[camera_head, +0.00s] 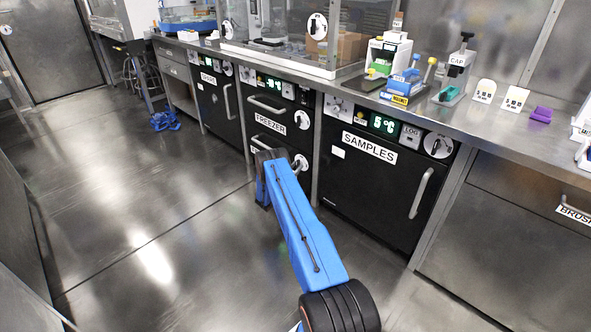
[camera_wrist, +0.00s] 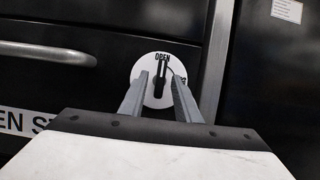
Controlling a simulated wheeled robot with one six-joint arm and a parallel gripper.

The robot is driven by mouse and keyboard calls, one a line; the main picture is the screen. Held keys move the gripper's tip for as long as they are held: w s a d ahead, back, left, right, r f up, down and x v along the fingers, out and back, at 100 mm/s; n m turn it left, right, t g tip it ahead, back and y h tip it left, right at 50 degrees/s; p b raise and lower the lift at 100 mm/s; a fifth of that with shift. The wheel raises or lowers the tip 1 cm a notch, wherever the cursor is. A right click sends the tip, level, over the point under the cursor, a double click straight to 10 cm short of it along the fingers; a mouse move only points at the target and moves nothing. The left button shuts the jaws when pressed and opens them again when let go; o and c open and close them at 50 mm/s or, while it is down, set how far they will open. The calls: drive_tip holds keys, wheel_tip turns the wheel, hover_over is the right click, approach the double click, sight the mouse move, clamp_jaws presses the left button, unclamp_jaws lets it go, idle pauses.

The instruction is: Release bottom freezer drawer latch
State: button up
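In the wrist view, a white round latch dial (camera_wrist: 151,90) sits on a black drawer front, with a black knob (camera_wrist: 161,80) standing upright under the word OPEN. My gripper (camera_wrist: 160,76) is right at the dial. Its two grey fingers are apart, one each side of the knob; a narrow gap seems to show, and contact cannot be told. In the head view, the freezer (camera_head: 264,117) is the black unit left of SAMPLES. Its lower latch dial (camera_head: 300,163) shows beside my blue arm, which hides much of the bottom drawer. The fingers are not distinguishable there.
A horizontal bar handle (camera_wrist: 45,53) lies left of the dial in the wrist view. A metal post (camera_wrist: 216,60) runs close on the right. The SAMPLES cabinet (camera_head: 365,190) with its handle stands right of my arm. The floor (camera_head: 150,215) at left is largely clear.

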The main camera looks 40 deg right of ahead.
drive_tip(key=v, duration=1.7)
drive_tip(key=shift+a, duration=0.2)
drive_tip(key=shift+f, duration=0.1)
